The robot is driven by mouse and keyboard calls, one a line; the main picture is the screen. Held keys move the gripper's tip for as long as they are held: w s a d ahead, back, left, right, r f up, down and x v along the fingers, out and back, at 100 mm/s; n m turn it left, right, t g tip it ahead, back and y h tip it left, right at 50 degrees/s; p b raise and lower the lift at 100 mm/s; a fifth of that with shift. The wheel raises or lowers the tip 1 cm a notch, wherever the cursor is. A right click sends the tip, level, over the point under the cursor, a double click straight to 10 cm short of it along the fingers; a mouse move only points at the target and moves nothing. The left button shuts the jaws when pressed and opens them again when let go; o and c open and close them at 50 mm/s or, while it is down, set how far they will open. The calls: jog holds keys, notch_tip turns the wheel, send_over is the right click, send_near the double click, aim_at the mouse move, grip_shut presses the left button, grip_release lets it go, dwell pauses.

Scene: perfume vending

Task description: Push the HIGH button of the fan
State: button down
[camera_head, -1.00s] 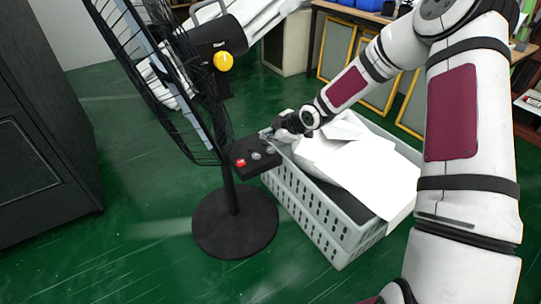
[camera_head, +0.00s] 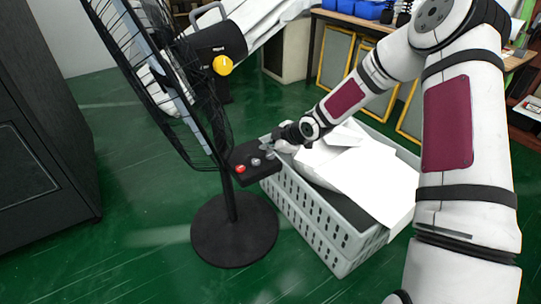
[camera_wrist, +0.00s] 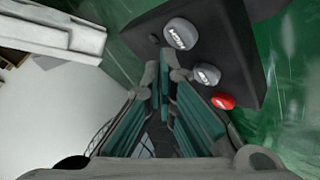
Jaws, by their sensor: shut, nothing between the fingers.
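The black fan (camera_head: 232,205) stands on a round base, with its dark control panel (camera_head: 246,179) facing up. The panel has a red button (camera_head: 240,169) and grey buttons in a row. In the wrist view, the grey button farthest from the red one (camera_wrist: 223,101) has lettering that looks like HIGH (camera_wrist: 180,33); another grey button (camera_wrist: 207,73) lies between them. My gripper (camera_head: 268,146) is shut and empty at the panel's right end. In the wrist view its fingertips (camera_wrist: 165,62) appear just beside the HIGH button; I cannot tell whether they touch it.
A grey crate (camera_head: 325,232) with white sheets (camera_head: 350,172) stands just right of the fan, under my arm. The fan's wire cage (camera_head: 150,80) rises left of the panel. A dark cabinet (camera_head: 45,140) is at far left. Green floor is clear in front.

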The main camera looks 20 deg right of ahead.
aim_at(269, 157)
dwell(0.7)
jog(key=shift+f, duration=0.4)
jog(key=shift+f+b, duration=0.45)
jog(key=shift+b, duration=0.1)
dwell(0.5)
jog(key=shift+r, duration=0.1)
jog(key=shift+r+p, duration=0.8)
jog(key=shift+r, duration=0.1)
notch_tip(269, 157, up, 5)
jog(key=p, duration=0.4)
jog(key=shift+p, duration=0.35)
jog(key=shift+s, duration=0.1)
dwell(0.4)
